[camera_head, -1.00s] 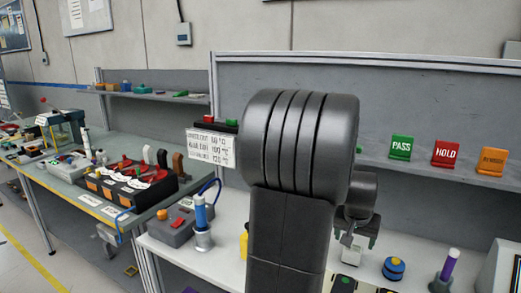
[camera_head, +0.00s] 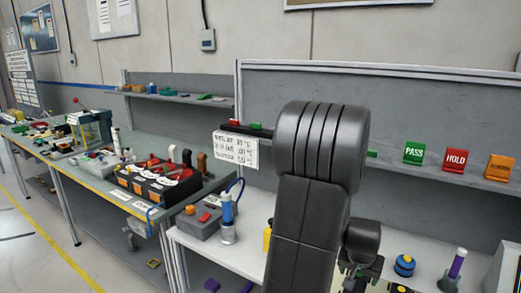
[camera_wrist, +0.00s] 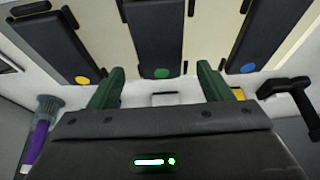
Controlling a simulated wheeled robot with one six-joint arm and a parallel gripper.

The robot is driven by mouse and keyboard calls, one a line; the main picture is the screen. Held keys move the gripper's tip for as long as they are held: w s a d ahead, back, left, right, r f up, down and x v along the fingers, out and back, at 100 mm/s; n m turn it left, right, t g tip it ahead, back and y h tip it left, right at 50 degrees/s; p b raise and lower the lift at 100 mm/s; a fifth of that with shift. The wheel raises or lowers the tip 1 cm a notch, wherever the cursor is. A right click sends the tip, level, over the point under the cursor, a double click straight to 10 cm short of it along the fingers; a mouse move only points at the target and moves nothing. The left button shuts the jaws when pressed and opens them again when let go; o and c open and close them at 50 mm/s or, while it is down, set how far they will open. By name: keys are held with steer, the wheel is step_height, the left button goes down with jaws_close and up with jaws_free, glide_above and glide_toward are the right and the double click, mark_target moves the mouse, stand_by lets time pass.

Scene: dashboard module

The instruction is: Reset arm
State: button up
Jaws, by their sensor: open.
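My gripper (camera_wrist: 159,90) shows in the wrist view with its two green fingers apart and nothing visible between them. It faces dark panels with a yellow dot (camera_wrist: 82,80), a green dot (camera_wrist: 161,73) and a blue dot (camera_wrist: 247,68). In the head view my dark arm stands in front of the white bench and hides part of it. The gripper end is low behind the arm, near the picture's bottom edge, and is mostly hidden there.
On the white bench (camera_head: 400,235) stand a blue round part (camera_head: 404,265) and a purple-handled tool (camera_head: 457,263). PASS (camera_head: 414,153), HOLD (camera_head: 455,160) and orange (camera_head: 500,168) signs sit on the shelf. A grey box (camera_head: 200,221) and a black bin (camera_head: 157,186) are at left.

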steer(key=shift+f, duration=0.9)
steer(key=shift+w+r, duration=0.1)
steer(key=shift+r, duration=0.2)
steer(key=shift+v, duration=1.15)
